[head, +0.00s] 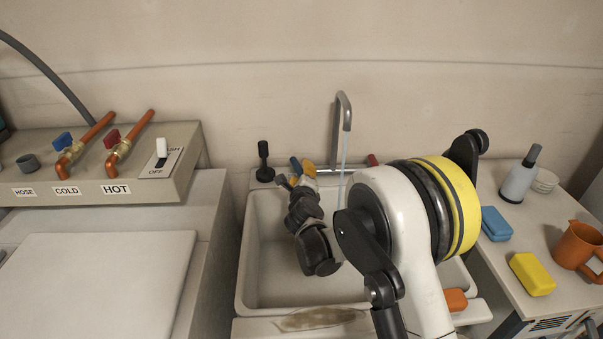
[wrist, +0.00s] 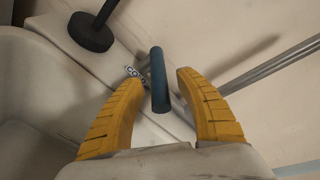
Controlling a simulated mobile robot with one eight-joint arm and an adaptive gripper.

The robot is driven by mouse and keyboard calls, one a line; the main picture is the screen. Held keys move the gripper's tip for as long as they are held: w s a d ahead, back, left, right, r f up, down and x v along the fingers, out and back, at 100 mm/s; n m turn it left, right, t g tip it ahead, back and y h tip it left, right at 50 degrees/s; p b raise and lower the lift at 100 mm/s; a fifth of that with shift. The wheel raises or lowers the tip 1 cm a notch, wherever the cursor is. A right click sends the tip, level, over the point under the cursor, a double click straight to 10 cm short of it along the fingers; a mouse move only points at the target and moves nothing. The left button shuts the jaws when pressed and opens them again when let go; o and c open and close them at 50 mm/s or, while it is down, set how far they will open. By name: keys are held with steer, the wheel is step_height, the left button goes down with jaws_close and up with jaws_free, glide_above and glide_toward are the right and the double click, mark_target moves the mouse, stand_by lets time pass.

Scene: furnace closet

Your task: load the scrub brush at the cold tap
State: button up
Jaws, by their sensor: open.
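The blue cold tap handle (head: 295,164) stands at the back rim of the sink (head: 244,235). In the wrist view the blue handle (wrist: 158,82) is upright between my gripper's two yellow fingers (wrist: 160,88), with gaps on both sides; a partly hidden label is behind it. My gripper (head: 298,172) is open and empty around the handle. Water runs from the curved spout (head: 345,112) into the sink. I cannot clearly identify the scrub brush; an orange block (head: 456,299) lies on the sink's front right edge, partly behind my arm.
A black upright piece with a round base (head: 264,172) stands left of the handle; a red handle (head: 372,160) is right of the spout. The right table holds a blue block (head: 496,223), yellow block (head: 532,274), orange mug (head: 577,246) and grey-white bottle (head: 519,181).

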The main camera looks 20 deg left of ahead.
steer(key=v, duration=1.2)
steer(key=s+d+r+n+y, duration=0.2)
steer(key=d+r+n, duration=0.35)
steer(key=r, duration=0.45)
steer(key=s+d+r+n+y, duration=0.1)
steer(key=d+r+n+y, duration=0.1)
steer(key=d+r+n, duration=0.6)
steer(key=s+d+f+n+g+h, duration=0.2)
steer(key=s+d+f+h, duration=0.1)
steer(key=s+d, duration=0.5)
steer(key=s+d+f+n+g+h, duration=0.2)
steer(key=s+d+f+g+h, duration=0.1)
steer(key=s+d, duration=0.5)
steer(key=s+d+f+n+g+h, duration=0.2)
steer(key=s+d+f+n, duration=0.1)
steer(key=s+d, duration=0.5)
steer(key=shift+d+f+g+h, duration=0.4)
steer(key=shift+d+f, duration=0.05)
steer(key=shift+f, duration=0.3)
